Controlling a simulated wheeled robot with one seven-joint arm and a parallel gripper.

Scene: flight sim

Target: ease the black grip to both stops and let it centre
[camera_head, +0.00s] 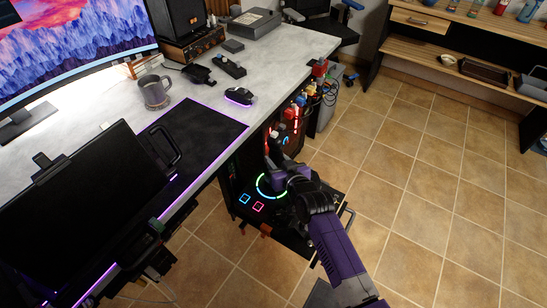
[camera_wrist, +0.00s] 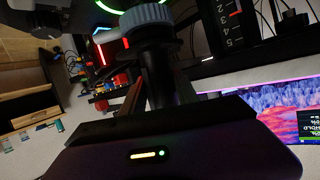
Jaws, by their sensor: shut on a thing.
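The black grip (camera_head: 273,151) stands up from a dark panel (camera_head: 290,236) beside the desk, above a glowing cyan-green ring (camera_head: 262,188). In the wrist view the black grip (camera_wrist: 160,75) is a dark post below a ridged grey collar (camera_wrist: 146,17). My gripper (camera_head: 292,182) reaches it from the lower right. In the wrist view my gripper (camera_wrist: 158,92) has its fingers on either side of the post and is shut on it. My arm hides part of the grip and panel in the head view, and the grip's exact tilt is hard to tell.
A cluster of levers with red lights (camera_head: 292,118) stands just behind the grip. The desk (camera_head: 215,90) holds a mug (camera_head: 154,92) and mouse (camera_head: 239,96). Open tiled floor (camera_head: 430,190) lies to the right.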

